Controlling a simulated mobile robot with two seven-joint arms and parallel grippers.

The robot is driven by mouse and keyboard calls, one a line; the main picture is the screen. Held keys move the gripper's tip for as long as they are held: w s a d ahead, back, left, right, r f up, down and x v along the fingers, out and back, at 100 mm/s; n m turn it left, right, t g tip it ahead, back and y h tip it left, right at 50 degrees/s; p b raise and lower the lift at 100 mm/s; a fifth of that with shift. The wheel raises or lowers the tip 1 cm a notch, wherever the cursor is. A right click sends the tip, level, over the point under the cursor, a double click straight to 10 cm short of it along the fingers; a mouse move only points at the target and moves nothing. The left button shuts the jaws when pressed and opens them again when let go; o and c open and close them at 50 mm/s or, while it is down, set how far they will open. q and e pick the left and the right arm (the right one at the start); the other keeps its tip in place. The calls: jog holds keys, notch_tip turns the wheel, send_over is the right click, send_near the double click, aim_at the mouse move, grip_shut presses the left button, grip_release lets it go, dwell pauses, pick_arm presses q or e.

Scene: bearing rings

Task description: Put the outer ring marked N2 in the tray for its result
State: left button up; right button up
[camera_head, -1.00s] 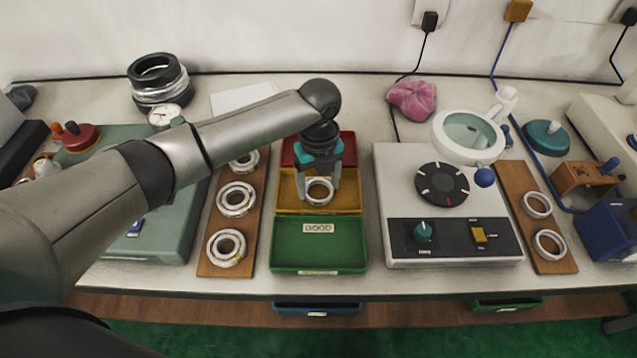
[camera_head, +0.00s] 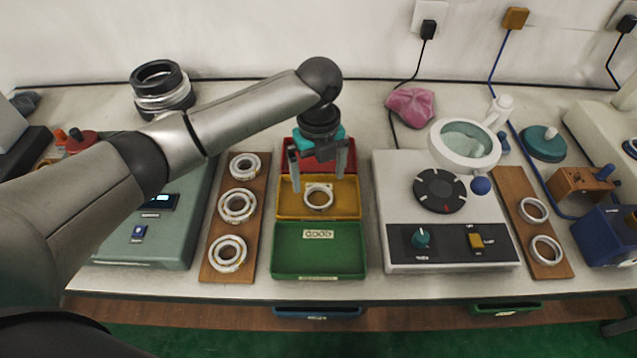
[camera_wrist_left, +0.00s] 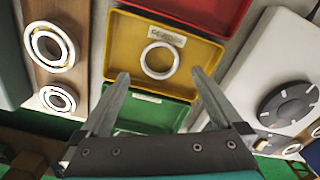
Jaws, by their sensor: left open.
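A pale metal outer ring (camera_head: 308,199) lies flat in the yellow tray (camera_head: 287,208), the middle of three trays. The wrist view also shows the ring (camera_wrist_left: 144,62), beside the tray's label, which I cannot read. No N2 mark is legible on it. My left gripper (camera_head: 318,184) is open and empty above the yellow tray. Its fingers are spread to either side of the ring and apart from it. In the wrist view its fingertips (camera_wrist_left: 160,72) frame the ring's near side. My right gripper is not in view.
The green tray (camera_head: 318,265), labelled GOOD, is empty in front; a red tray (camera_head: 350,158) is behind. A wooden board (camera_head: 211,268) with several bearings is left. A grey-white device with a dark dial (camera_head: 440,190) and a board with two rings (camera_head: 533,210) are right.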

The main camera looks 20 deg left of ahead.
pick_arm(q)
notch_tip(320, 180, up, 7)
jog(key=p, duration=0.1)
jog(key=shift+f, duration=0.1)
dwell(0.5)
